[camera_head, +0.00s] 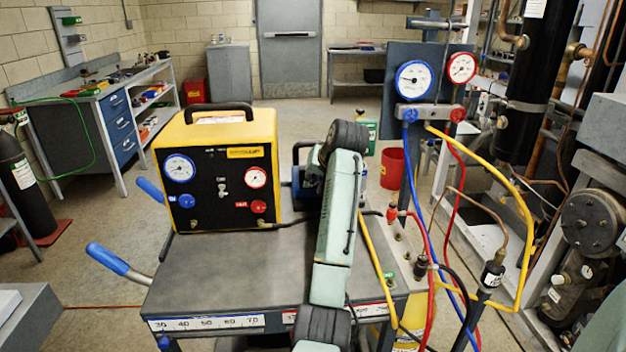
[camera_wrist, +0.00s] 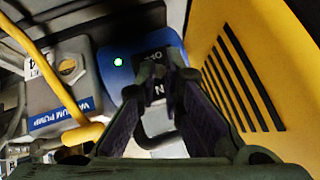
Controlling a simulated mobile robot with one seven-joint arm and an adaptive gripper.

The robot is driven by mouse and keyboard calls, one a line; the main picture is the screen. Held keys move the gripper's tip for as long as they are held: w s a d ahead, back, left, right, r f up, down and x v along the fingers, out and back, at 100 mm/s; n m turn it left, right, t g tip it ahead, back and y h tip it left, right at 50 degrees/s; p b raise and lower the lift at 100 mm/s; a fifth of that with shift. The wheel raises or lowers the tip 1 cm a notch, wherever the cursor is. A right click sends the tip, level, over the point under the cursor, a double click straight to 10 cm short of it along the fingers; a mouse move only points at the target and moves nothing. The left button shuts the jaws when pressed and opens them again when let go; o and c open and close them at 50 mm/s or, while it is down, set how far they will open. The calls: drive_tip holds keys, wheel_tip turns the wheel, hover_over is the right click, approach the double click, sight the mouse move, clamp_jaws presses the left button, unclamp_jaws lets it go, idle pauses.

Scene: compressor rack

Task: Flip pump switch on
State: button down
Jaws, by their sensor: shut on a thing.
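The blue vacuum pump (camera_wrist: 114,80) shows in the wrist view, with a lit green-white light on its end. Beside the light is a dark switch plate (camera_wrist: 153,60) with partly covered ON and OFF lettering. My gripper (camera_wrist: 172,75) is in front of this plate, its two dark fingers pointing at it and shut on the pump switch. The switch itself is mostly hidden between the fingertips, so its position cannot be told. In the head view, the pump (camera_head: 298,188) is partly hidden behind my arm, and my gripper is out of sight there.
A yellow gauge unit (camera_head: 215,170) stands left of the pump on the grey cart (camera_head: 215,275); its slotted side (camera_wrist: 235,75) is close right of my fingers. A yellow hose (camera_wrist: 85,133) crosses near the pump. Gauges and colored hoses (camera_head: 417,200) stand right of my arm.

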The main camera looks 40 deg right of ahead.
drive_tip(key=shift+w+r, duration=0.1)
drive_tip(key=c, duration=1.7)
unclamp_jaws()
drive_tip(key=v, duration=1.2)
